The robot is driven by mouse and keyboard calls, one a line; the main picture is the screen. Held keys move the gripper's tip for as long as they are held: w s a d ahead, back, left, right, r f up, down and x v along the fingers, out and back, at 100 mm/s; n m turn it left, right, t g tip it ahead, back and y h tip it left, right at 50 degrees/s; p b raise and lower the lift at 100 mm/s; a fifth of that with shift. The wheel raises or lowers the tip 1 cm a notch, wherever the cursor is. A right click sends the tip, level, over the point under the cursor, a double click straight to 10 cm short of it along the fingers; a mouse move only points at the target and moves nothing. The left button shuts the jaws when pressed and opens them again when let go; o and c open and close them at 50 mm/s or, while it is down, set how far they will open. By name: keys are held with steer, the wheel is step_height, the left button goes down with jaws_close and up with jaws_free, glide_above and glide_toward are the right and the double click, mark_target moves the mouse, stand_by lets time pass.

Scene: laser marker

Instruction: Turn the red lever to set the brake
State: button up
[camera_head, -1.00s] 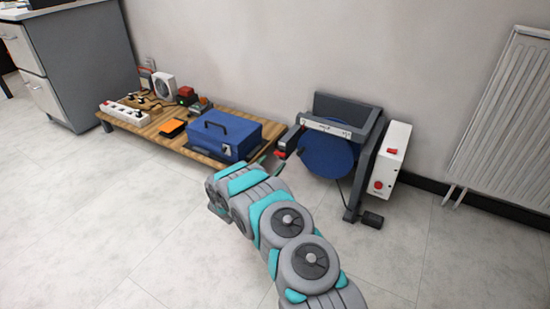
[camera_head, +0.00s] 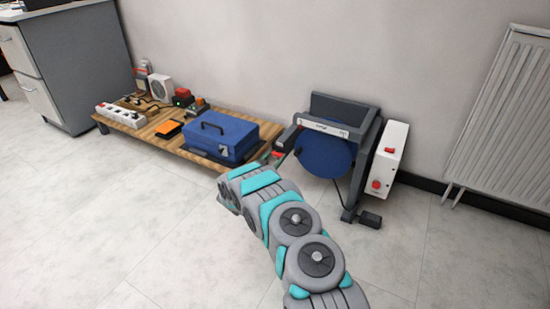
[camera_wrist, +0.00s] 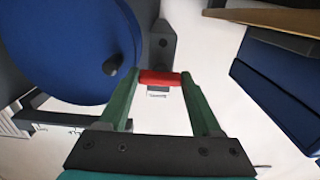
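The brake machine (camera_head: 328,155) stands against the wall, with a dark frame and a round blue disc. Its red lever (camera_head: 277,155) shows as a small red piece at its left side, partly near my arm. In the wrist view the red lever (camera_wrist: 160,78) is a short red bar lying across the gap between the two green fingertips of my gripper (camera_wrist: 160,82). The fingers stand apart, one at each end of the bar. I cannot tell whether they touch it. In the head view my fingers are mostly hidden by my own arm.
A low wooden table (camera_head: 160,128) on the left holds a blue toolbox (camera_head: 221,137), a power strip (camera_head: 125,115) and small devices. A white box with a red button (camera_head: 376,184) is on the machine's right side. A radiator (camera_head: 502,115) is at the right. The front floor is clear.

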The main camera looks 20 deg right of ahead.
steer(key=c, duration=0.8)
steer(key=shift+c, duration=0.2)
steer(key=shift+m, duration=0.4)
steer(key=m+p, duration=0.2)
steer(key=shift+m, duration=0.4)
steer(key=m+p, duration=0.1)
steer(key=m, duration=0.9)
steer(key=shift+f, duration=0.1)
steer(key=m+b, duration=0.1)
steer(key=m, duration=0.3)
steer(key=shift+m+b, duration=0.3)
